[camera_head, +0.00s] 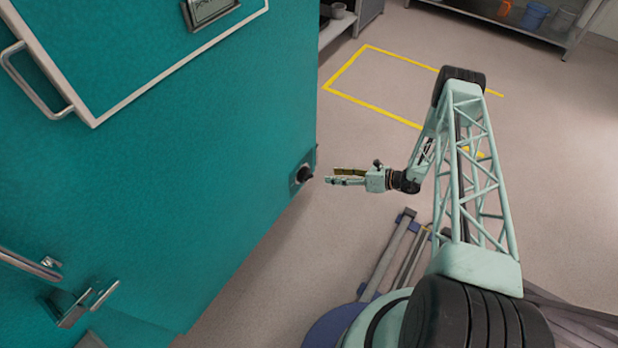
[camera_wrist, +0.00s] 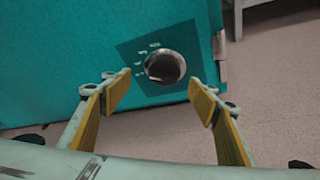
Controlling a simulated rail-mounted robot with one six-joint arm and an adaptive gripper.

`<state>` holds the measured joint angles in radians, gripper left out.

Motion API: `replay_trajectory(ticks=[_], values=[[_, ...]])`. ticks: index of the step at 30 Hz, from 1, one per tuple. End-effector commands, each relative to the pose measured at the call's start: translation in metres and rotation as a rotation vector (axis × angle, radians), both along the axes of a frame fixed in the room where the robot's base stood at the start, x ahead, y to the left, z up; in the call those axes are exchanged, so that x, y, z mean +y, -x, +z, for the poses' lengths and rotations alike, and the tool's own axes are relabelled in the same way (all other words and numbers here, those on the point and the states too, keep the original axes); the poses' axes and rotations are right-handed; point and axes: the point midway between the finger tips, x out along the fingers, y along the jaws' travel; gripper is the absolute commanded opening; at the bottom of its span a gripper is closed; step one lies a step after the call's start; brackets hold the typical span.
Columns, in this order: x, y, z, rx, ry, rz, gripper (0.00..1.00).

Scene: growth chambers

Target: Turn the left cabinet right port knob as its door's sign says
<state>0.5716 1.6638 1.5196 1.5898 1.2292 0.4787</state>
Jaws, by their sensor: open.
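The port knob (camera_head: 305,174) is a dark round knob on a plate near the lower right edge of the teal cabinet (camera_head: 230,120). In the wrist view the knob (camera_wrist: 165,66) is a grey round piece with a dark centre, on a dark teal plate with small white marks too blurred to read. My gripper (camera_head: 332,176) is open and points at the knob, a short gap away. In the wrist view its yellow-padded fingers (camera_wrist: 160,95) stand to either side, below the knob. The door sign (camera_head: 211,10) is cut off at the top and its text is not readable.
A door handle (camera_head: 38,80) and a latch (camera_head: 80,303) are on the cabinet at the left. Yellow floor lines (camera_head: 372,106) mark the open floor behind my gripper. A shelf (camera_head: 500,22) with orange and blue containers stands at the back. A grey frame (camera_head: 390,255) lies below my arm.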

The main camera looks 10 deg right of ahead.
Motion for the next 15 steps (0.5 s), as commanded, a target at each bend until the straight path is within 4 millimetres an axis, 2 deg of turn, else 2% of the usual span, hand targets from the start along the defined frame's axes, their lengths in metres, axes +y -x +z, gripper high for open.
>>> replay_trajectory(ticks=[1,6,15], values=[[0.000,0.003,-0.008,0.007,-0.006,-0.012,0.55],[-0.002,0.008,-0.023,0.022,-0.019,-0.039,0.55],[-0.002,0.009,-0.027,0.026,-0.022,-0.046,0.55]])
